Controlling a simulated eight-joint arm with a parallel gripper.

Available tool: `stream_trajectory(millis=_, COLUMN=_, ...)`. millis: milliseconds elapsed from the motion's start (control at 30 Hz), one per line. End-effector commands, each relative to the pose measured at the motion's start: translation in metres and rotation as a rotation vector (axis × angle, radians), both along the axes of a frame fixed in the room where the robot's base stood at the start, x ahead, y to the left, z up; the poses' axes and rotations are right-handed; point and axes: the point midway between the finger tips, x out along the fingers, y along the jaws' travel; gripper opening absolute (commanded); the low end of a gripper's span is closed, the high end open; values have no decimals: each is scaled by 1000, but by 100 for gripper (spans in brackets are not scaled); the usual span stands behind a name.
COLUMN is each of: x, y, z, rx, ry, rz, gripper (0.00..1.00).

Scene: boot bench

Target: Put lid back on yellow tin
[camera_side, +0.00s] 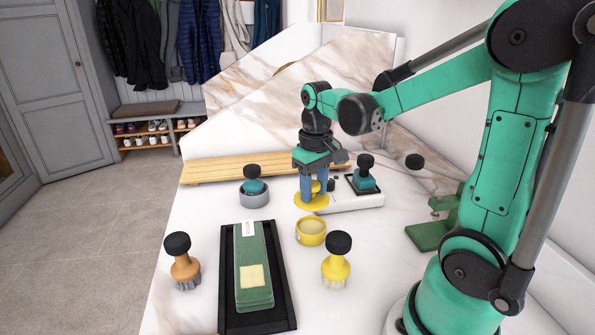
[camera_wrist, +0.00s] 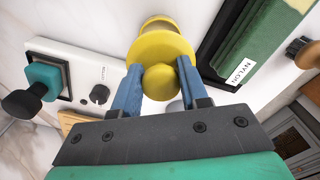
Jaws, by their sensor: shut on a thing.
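My gripper (camera_side: 313,190) has its blue fingers closed on the knob of the yellow lid (camera_side: 310,204). The lid is a flat disc, held about level beside the left end of a white board; its exact height is unclear. The yellow tin (camera_side: 311,238) stands open on the bench, nearer the side camera than the lid, with pale contents showing. The lid and tin are apart in the side view. In the wrist view the lid (camera_wrist: 160,48) sits between the fingertips (camera_wrist: 158,80) and covers most of the tin (camera_wrist: 158,21) behind it.
A grey tin (camera_side: 254,198) with a teal-and-black dauber stands left. The white board (camera_side: 350,203) holds another dauber (camera_side: 364,178). A yellow brush (camera_side: 337,264), brown brush (camera_side: 183,266) and black tray (camera_side: 285,308) with a green block lie in front. A slatted rack (camera_side: 220,168) lies behind.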

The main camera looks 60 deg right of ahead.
Motion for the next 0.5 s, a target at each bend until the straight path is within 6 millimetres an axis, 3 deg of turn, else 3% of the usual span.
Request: stream_trajectory(millis=500, x=0, y=0, z=-46, rx=0, ry=0, rz=-3, gripper=0)
